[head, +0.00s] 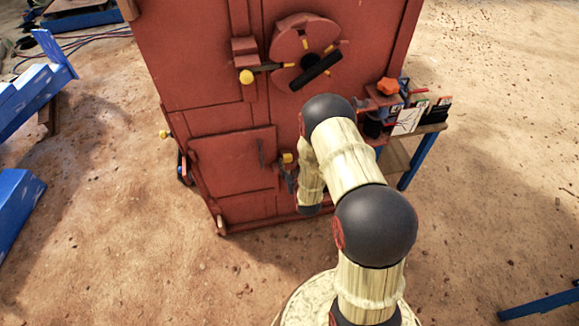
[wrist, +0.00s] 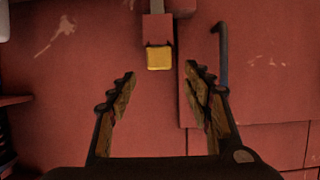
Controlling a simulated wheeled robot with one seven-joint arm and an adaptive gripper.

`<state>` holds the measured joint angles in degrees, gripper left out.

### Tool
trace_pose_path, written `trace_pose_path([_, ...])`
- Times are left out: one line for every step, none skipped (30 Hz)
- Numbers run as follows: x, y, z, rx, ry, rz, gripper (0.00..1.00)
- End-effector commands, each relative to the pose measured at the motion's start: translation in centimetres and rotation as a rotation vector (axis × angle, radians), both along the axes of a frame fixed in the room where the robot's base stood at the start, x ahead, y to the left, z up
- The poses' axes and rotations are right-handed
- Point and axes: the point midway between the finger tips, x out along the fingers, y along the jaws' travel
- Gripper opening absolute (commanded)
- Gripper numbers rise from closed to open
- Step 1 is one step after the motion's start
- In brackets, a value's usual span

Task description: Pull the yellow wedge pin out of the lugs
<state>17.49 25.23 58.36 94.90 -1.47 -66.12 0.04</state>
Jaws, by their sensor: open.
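The yellow wedge pin (wrist: 159,57) shows in the wrist view as a small yellow block against a red lug (wrist: 157,28). In the head view a small yellow block (head: 287,158), which looks like the same pin, sits at the right edge of the lower red door. My gripper (wrist: 160,80) is open, with its two fingers apart and nothing between them. The pin is just beyond the fingertips, roughly centred on the gap, and appears untouched. In the head view my gripper (head: 290,181) is small and partly hidden by my arm.
A dark bar handle (wrist: 222,55) stands on the door beside the pin. Above are a yellow-knobbed lever (head: 247,77) and a round red hatch (head: 305,52). A small blue-legged table (head: 420,150) with items stands right of the red crusher (head: 200,60).

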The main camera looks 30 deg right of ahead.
Motion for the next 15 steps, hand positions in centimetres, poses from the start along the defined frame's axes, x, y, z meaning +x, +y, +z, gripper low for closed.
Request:
trace_pose_path([0.6,-0.2,-0.4,0.000,0.000,0.000,0.50])
trace_pose_path([1.0,-0.3,-0.5,0.000,-0.001,0.000,0.50])
trace_pose_path([1.5,-0.4,-0.8,0.000,-0.001,0.000,0.50])
trace_pose_path([1.9,-0.5,-1.0,0.000,0.000,0.000,0.50])
trace_pose_path([2.3,-0.7,-1.2,0.000,0.000,0.000,0.50])
trace_pose_path([2.9,-0.8,-1.4,0.000,-0.001,0.000,0.50])
trace_pose_path([3.2,-0.9,-1.6,0.000,0.000,0.000,0.50])
trace_pose_path([3.6,-1.0,-1.8,0.000,0.001,0.000,0.50])
trace_pose_path([4.1,-1.2,-2.0,0.000,0.001,0.000,0.50])
trace_pose_path([4.4,-1.3,-2.1,0.000,0.001,0.000,0.50])
trace_pose_path([4.7,-1.4,-2.2,0.000,0.000,0.000,0.50])
trace_pose_path([5.0,-1.4,-2.4,0.000,0.001,0.000,0.50])
trace_pose_path([5.3,-1.5,-2.4,0.000,0.001,0.000,0.50])
trace_pose_path([5.5,-1.6,-2.5,0.001,0.002,0.000,0.50])
trace_pose_path([5.7,-1.6,-2.6,0.001,0.002,0.000,0.50])
